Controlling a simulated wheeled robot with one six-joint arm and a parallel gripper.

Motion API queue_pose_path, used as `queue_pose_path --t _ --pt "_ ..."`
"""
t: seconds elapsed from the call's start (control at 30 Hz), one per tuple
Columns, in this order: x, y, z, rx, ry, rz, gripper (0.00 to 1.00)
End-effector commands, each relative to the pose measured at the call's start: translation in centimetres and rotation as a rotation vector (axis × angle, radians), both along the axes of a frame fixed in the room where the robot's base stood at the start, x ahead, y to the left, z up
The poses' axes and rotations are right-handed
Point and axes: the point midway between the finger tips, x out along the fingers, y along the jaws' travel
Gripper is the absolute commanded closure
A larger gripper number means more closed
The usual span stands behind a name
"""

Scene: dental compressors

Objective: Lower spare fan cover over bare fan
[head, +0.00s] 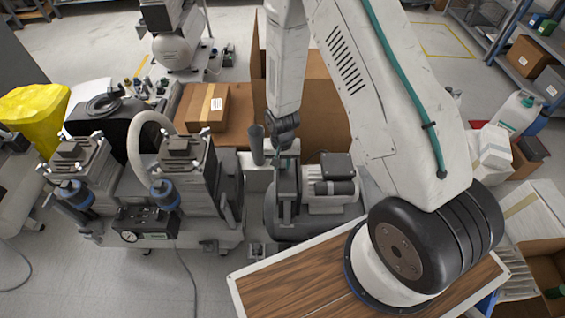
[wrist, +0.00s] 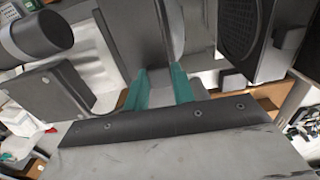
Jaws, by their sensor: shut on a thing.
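My gripper (wrist: 163,84) has its two teal fingers closed on a grey, plate-like part, which I take to be the spare fan cover (wrist: 150,35). The part extends away from the fingers toward the top of the wrist view. In the head view my gripper (head: 283,150) is at the centre, mostly hidden by my wrist, just left of and above a compressor with a motor (head: 331,185). The grey part shows narrow and upright below the fingers there. I cannot make out the bare fan, nor tell whether the cover touches the machine.
A twin-head compressor (head: 150,195) with a gauge stands to the left. A dark ribbed or meshed panel (wrist: 240,30) is close to the right of the held part. A cardboard box (head: 207,107) stands behind. A wood-topped surface (head: 290,280) lies in front.

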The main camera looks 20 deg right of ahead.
Motion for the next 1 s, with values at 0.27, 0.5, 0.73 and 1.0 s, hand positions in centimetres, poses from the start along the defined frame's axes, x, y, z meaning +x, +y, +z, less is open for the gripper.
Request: queue_pose_path --t 0.27,0.5,0.73,1.0 --pt "0.02 0.00 -0.02 0.000 0.000 0.000 1.00" --pt "0.00 0.00 -0.15 0.000 0.000 0.000 1.00" --pt "0.00 0.00 -0.28 0.000 -0.001 0.000 1.00" --pt "-0.01 0.00 -0.28 0.000 0.000 0.000 0.50"
